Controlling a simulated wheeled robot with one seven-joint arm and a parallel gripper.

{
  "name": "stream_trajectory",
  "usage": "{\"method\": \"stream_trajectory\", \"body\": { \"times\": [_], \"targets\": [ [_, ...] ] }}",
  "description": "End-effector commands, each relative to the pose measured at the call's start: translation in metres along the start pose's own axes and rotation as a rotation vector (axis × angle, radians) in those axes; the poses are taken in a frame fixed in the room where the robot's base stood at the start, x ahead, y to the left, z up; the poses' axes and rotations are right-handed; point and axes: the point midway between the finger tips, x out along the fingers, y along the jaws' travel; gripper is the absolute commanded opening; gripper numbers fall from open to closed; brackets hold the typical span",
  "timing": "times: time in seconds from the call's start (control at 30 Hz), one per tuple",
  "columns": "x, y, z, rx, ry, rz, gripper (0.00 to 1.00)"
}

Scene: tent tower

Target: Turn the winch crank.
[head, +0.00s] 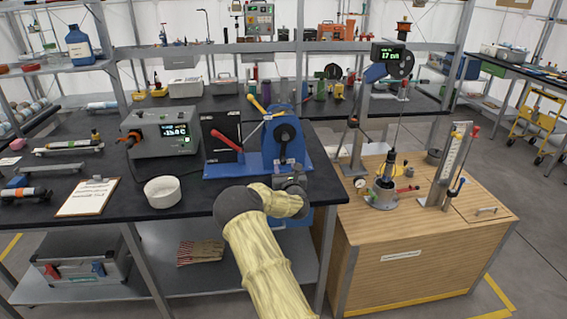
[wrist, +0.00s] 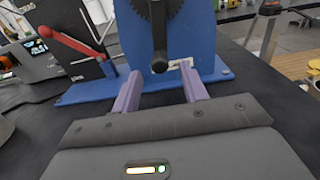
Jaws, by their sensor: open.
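The winch has a blue upright frame (head: 270,148) on a blue base, standing on the black bench in the head view. The wrist view shows its blue plate (wrist: 196,40) close ahead, with a dark toothed wheel at the top. A dark crank arm (wrist: 159,38) hangs down from it, ending in a rounded black tip. My gripper (wrist: 162,84) is open, its two purple fingers pointing at the plate. The crank's tip is between and just beyond the fingertips, seemingly untouched. In the head view my gripper (head: 291,184) is in front of the winch and its fingertips are hard to make out.
A red-handled lever (head: 226,140) and a yellow-handled lever (head: 257,104) stand by the winch. A grey display box (head: 160,132), white bowl (head: 162,191) and clipboard (head: 88,197) lie left. A wooden cabinet (head: 405,250) with apparatus stands right.

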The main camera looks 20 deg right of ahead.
Motion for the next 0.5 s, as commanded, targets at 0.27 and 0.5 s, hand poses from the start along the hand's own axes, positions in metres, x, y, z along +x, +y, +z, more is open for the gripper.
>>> {"method": "stream_trajectory", "body": {
  "times": [0.27,0.5],
  "targets": [
    [0.031,-0.001,0.001,0.001,-0.002,0.0,0.44],
    [0.041,-0.001,0.0,0.001,0.0,-0.001,0.44]
  ]
}}
